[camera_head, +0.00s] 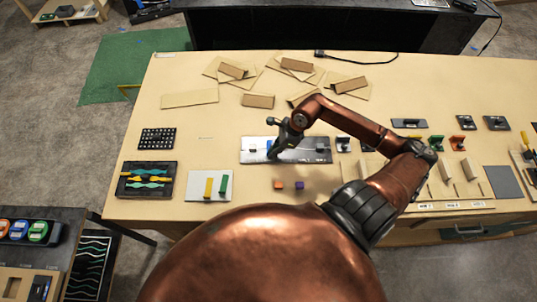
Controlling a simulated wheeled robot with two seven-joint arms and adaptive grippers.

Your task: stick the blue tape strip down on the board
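A grey metallic board (312,157) lies near the middle of the table, with a few small pale and grey pieces on it. A small blue piece (270,146), likely the blue tape strip, shows at the board's left half, right beside my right gripper (276,151). The gripper is over the board with its fingers pointing down. At this size I cannot tell whether its fingers are open, shut, or touching the blue piece, nor whether that piece lies flat. The gripper and its wrist hide part of the board. My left gripper is not in view.
A white plate (195,189) with yellow and green strips lies left of the board. Orange (278,184) and purple (299,185) blocks lie in front. Cardboard pieces (258,101) are scattered behind. Small fixtures crowd the right side. The left middle tabletop is fairly clear.

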